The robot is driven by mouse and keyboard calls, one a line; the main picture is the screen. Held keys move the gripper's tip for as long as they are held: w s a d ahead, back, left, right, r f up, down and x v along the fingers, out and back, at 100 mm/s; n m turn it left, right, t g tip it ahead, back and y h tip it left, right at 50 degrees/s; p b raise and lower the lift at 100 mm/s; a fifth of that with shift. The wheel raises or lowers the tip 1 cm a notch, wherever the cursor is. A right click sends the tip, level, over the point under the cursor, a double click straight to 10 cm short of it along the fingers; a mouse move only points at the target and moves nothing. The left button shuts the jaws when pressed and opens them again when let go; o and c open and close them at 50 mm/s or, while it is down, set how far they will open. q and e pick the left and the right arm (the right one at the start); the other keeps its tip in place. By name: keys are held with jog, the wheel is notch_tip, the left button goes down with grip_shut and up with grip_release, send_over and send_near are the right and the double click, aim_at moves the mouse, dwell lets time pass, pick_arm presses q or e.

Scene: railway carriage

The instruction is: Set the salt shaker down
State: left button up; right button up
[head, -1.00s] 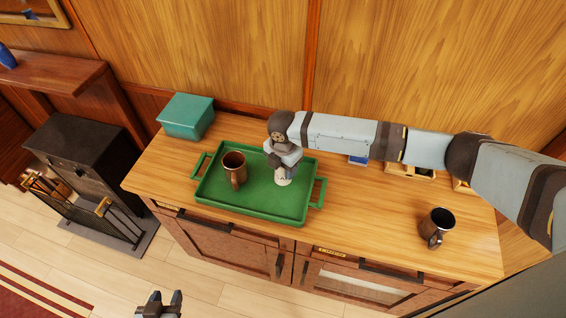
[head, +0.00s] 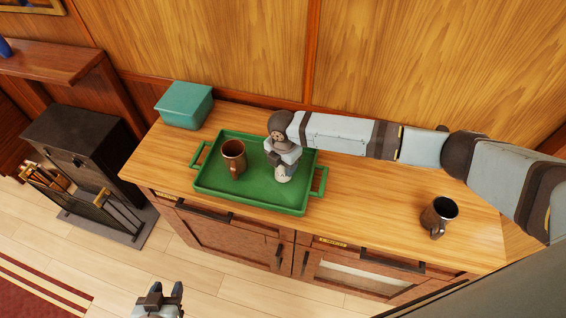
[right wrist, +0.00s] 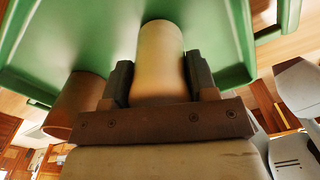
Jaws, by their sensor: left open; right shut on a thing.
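The salt shaker (head: 283,174) is pale and upright, held at the right half of the green tray (head: 255,204). My right gripper (head: 284,164) is shut on it from above. In the right wrist view the shaker (right wrist: 161,55) sits between the two dark fingers (right wrist: 160,82), over the green tray surface (right wrist: 95,35). Its base is at or very near the tray floor; I cannot tell if it touches. My left gripper (head: 160,296) is open and empty, low in front of the cabinet, well away from the tray.
A brown mug (head: 233,157) stands on the tray left of the shaker. A second mug (head: 438,216) stands on the wooden counter (head: 370,215) at the right. A teal box (head: 184,105) is at the back left. A dark stove (head: 80,150) stands left of the cabinet.

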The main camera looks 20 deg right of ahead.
jog(key=shift+f, duration=0.15)
jog(key=o, duration=1)
jog(key=shift+o, duration=0.4)
notch_tip(320, 180, up, 14)
jog(key=b, duration=0.2)
jog(key=shift+f, duration=0.1)
grip_shut()
dwell(0.6)
